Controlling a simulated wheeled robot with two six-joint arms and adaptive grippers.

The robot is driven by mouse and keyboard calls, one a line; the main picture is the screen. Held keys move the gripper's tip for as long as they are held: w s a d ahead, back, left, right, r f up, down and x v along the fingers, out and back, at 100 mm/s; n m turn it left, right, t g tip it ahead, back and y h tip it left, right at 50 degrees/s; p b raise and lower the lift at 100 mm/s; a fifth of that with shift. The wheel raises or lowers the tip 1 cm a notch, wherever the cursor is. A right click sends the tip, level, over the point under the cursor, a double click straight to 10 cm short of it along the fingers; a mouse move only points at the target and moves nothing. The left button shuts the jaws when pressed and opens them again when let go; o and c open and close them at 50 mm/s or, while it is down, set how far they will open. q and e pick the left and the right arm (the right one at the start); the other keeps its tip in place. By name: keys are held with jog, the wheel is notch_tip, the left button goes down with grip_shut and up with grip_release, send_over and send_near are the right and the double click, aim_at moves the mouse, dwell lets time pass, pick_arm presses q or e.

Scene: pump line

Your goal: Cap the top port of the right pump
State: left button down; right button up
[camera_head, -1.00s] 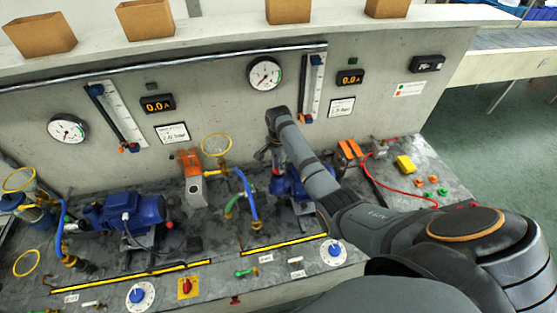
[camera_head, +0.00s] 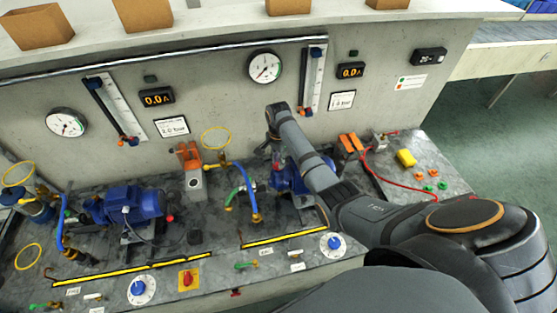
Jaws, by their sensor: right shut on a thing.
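The right pump (camera_head: 285,182) is a blue motor unit on the bench, largely hidden behind my right arm. Its top port cannot be made out. My right gripper (camera_head: 271,149) points down at the pump's upper left end, close above it. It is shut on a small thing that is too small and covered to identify. Whether that thing touches the port cannot be told. Loose orange caps (camera_head: 420,176) and green caps (camera_head: 442,186) lie on the right end of the bench. My left gripper is not in view.
The left pump (camera_head: 130,203) stands on the left. A blue hose (camera_head: 250,190) and a yellow ring handle (camera_head: 216,138) are left of my right gripper. A gauge (camera_head: 265,67) and a flow meter (camera_head: 312,80) are on the wall behind.

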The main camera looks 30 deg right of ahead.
jog(key=shift+f, duration=0.4)
dwell(0.8)
jog(key=o, duration=0.8)
jog(key=shift+r, duration=0.1)
jog(key=shift+r, duration=2.9)
jog(key=shift+r, duration=0.4)
notch_tip(320, 180, up, 7)
jog(key=shift+f, duration=0.15)
jog(key=shift+s+f, duration=0.1)
